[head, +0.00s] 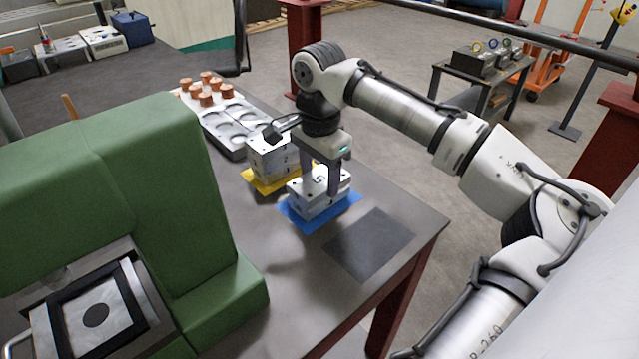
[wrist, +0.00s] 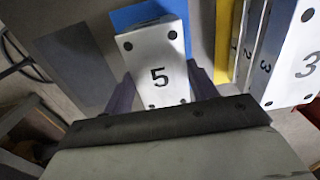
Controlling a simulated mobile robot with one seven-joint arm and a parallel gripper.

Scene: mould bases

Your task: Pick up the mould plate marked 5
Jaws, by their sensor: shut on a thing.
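The mould plate marked 5 (head: 306,191) is a pale metal block with dark holes near its corners, at the blue mat (head: 300,224). It also shows in the wrist view (wrist: 158,52), with the 5 upright in the picture. My gripper (head: 322,181) points down over it. In the wrist view my gripper's fingers (wrist: 163,90) stand on either side of the plate, shut on it. Whether the plate is clear of what lies under it, I cannot tell.
A stack of numbered plates (head: 268,160) stands close by on a yellow mat (head: 258,186). A dark square mat (head: 369,244) lies bare towards the table corner. A grey tray with round hollows and copper pieces (head: 235,146) lies behind. A green machine (head: 120,170) stands left.

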